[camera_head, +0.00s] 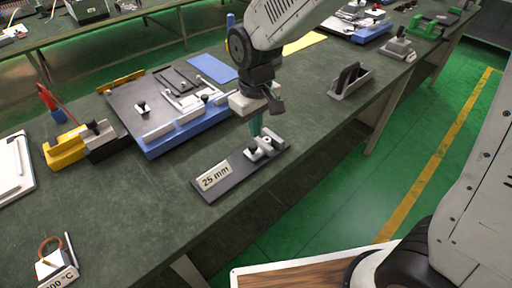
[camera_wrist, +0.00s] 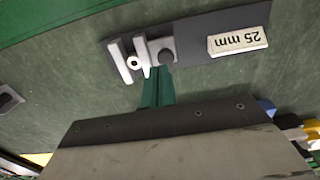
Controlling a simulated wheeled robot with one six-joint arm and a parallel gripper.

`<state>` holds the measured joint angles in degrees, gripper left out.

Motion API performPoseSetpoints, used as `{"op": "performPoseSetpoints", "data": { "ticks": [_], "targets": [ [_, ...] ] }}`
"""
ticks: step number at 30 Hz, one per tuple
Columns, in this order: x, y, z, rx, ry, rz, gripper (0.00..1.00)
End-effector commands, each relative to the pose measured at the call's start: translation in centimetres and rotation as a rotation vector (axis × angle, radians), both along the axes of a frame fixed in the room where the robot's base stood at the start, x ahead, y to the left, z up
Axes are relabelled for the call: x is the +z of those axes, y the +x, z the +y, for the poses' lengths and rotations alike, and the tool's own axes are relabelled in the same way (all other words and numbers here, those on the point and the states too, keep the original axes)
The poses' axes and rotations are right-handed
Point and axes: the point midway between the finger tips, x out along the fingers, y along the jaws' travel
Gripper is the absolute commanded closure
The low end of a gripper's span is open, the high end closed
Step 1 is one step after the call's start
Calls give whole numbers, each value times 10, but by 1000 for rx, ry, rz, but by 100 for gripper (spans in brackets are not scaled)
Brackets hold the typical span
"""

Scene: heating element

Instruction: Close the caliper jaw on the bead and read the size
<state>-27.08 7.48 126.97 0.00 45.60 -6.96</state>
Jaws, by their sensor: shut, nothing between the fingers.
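The caliper (camera_head: 264,148) is a dark base plate with light grey jaws and a "25 mm" sign (camera_head: 215,177), on the near part of the workbench. In the wrist view, a small pale bead (camera_wrist: 133,62) with a dark hole sits between the outer jaw (camera_wrist: 121,62) and the inner jaw (camera_wrist: 141,54). A dark round knob (camera_wrist: 166,57) is on the grey slide beside the inner jaw. My gripper (camera_wrist: 158,74) has green fingers, shut and empty. Their tips are right next to the inner jaw and knob; I cannot tell if they touch. In the head view my gripper (camera_head: 256,134) comes down behind the caliper.
A blue-edged tray (camera_head: 185,130) with tools stands left of the caliper. A yellow and black block (camera_head: 82,142) is further left. A grey holder (camera_head: 350,80) stands to the right. A "°C" sign (camera_head: 58,278) is at the front left. Bare bench lies around the caliper.

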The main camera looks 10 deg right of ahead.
Motion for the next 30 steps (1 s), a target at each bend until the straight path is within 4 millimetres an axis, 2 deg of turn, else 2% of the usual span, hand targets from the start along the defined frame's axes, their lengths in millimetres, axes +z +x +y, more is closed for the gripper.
{"op": "performPoseSetpoints", "data": {
  "ticks": [13, 30],
  "targets": [
    [35, 0, 0, 0, 2, -2, 100],
    [37, 0, 0, -2, 0, 0, 100]
  ]
}}
